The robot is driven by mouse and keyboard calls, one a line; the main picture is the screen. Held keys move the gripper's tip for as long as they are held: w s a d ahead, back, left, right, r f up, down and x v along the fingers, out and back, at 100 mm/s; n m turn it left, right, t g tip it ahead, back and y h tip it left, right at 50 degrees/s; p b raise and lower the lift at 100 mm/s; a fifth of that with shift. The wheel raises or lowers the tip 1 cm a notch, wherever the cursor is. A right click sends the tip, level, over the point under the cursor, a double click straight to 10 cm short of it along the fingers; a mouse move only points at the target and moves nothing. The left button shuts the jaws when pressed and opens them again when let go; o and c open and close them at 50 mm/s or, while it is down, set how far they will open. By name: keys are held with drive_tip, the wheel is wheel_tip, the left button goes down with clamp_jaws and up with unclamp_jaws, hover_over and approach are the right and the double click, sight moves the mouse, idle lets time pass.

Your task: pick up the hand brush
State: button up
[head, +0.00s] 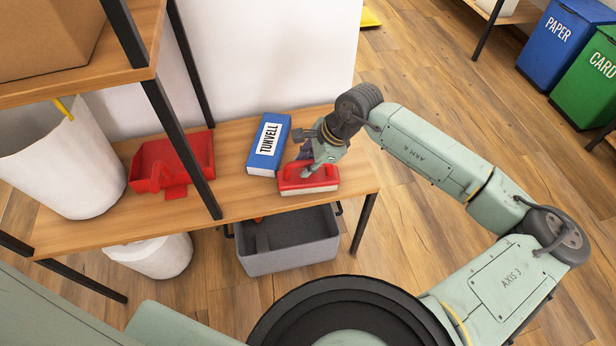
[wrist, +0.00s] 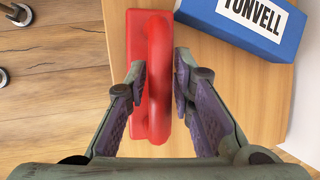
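The hand brush (head: 309,187) is red with a pale lower edge. It appears to rest on the wooden shelf top, near its right end. In the wrist view the red brush (wrist: 159,20) lies lengthwise under my gripper, with a raised rounded handle. In the head view my gripper (head: 306,168) reaches down onto the brush, and the fingers are partly hidden.
A blue TUNVELL box (head: 268,144) lies close left of the brush. A red dustpan-like tray (head: 172,164) and a white bin (head: 62,160) stand further left on the shelf top (head: 235,191). A grey crate (head: 287,243) sits below. Shelf posts rise at left.

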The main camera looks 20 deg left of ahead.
clamp_jaws()
drive_tip(key=shift+r, duration=0.1)
idle(0.6)
drive_tip(key=shift+r, duration=0.55)
wheel_tip(320, 180, up, 2)
drive_tip(key=shift+r+b, duration=0.1)
drive_tip(key=shift+b, duration=0.45)
drive_tip(key=s+d+b, duration=0.1)
drive_tip(key=s+d, duration=0.3)
drive_tip(key=s, duration=0.3)
drive_tip(key=s+d+r+b, duration=0.1)
drive_tip(key=s+d+b, duration=0.1)
drive_tip(key=s+d, duration=0.2)
drive_tip(key=s, duration=0.3)
drive_tip(key=shift+r+b, duration=0.3)
drive_tip(key=shift+c, duration=0.9)
unclamp_jaws()
drive_tip(key=shift+w, duration=0.1)
clamp_jaws()
